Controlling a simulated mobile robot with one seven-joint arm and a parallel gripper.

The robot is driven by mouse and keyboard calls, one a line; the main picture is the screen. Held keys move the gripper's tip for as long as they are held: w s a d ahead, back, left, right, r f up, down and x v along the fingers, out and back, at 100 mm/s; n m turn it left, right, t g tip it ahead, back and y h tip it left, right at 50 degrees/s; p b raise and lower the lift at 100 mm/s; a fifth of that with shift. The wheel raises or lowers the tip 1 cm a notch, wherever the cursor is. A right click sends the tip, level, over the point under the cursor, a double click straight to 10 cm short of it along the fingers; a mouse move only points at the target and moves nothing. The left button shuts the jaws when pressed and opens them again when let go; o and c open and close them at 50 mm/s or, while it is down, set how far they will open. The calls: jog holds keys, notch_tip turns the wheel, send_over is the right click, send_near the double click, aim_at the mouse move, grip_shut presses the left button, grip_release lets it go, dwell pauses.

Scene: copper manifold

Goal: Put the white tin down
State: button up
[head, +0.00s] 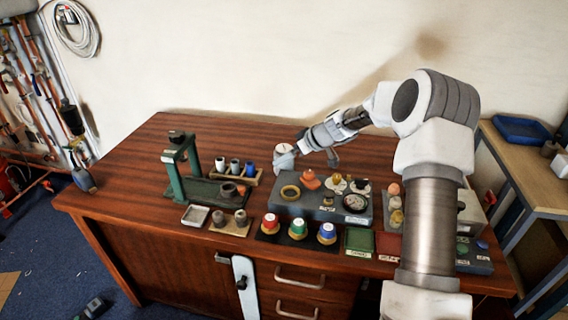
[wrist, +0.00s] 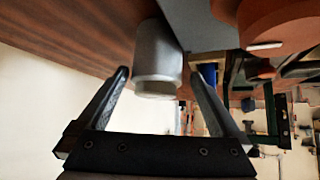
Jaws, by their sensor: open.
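The white tin (wrist: 157,52) is a plain pale cylinder. In the wrist view it stands between the two fingers of my gripper (wrist: 159,75), with gaps on both sides. Its base appears to meet the brown wooden tabletop, beside the edge of a grey block. In the head view the tin (head: 284,160) is small, behind the block's left end, with my gripper (head: 296,150) around it. My gripper is open. The exact contact under the tin is too small to tell in the head view.
The grey block (head: 280,205) bears rings, an orange part and a dial. A green press (head: 176,165) and a rack of several cups (head: 234,175) stand to the left. Several coloured-top pieces line the front. The tabletop (head: 135,160) is clear at the far left.

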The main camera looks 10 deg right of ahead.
jog(key=shift+b+x, duration=0.55)
jog(key=shift+x, duration=2.6)
jog(key=shift+d, duration=0.2)
jog(key=c, duration=1.4)
grip_shut()
jog(key=shift+r, duration=0.1)
jog(key=shift+r, duration=0.1)
